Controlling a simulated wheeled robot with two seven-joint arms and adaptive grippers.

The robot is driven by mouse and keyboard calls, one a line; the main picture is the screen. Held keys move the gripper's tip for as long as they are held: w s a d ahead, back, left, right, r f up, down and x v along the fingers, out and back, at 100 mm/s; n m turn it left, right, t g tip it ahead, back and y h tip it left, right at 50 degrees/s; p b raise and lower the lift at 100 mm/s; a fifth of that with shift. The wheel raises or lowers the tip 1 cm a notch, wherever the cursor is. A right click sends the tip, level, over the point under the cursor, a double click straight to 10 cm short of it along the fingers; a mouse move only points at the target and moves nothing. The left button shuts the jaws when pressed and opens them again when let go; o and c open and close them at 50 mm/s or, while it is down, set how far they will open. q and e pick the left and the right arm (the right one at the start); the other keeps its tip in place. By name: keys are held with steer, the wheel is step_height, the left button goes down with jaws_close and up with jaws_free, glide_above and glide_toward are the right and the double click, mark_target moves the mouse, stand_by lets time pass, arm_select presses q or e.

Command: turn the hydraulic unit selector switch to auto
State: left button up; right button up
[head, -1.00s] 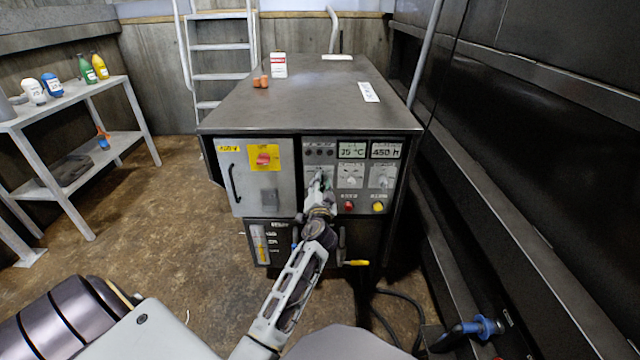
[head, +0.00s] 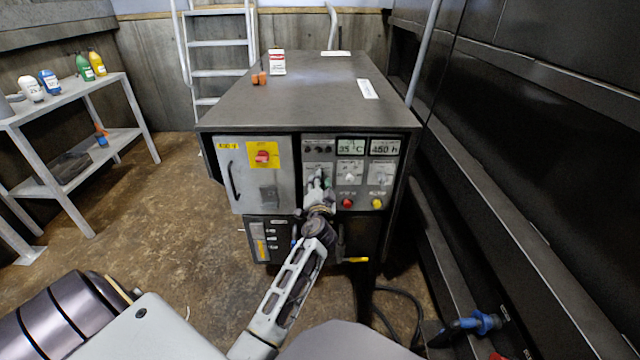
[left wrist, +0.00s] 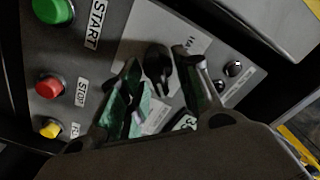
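The hydraulic unit (head: 270,105) is a dark box-shaped machine with a grey control panel on the right of its front. In the left wrist view a black selector knob (left wrist: 158,64) sits on a light plate of the panel. In the left wrist view the open fingers of the left gripper (left wrist: 156,72) stand on either side of the knob. I cannot tell whether they touch it. My right gripper is not in view.
Green (left wrist: 52,9), red (left wrist: 48,87) and yellow (left wrist: 50,129) buttons lie beside the knob. Two more selectors (head: 349,173) are right of my gripper. A dark wall (head: 520,150) runs along the right.

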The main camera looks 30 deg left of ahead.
arm_select(q)
step_height(320, 180, up, 8)
steer(key=shift+s+a+r, duration=0.1)
steer(key=shift+r, duration=0.9)
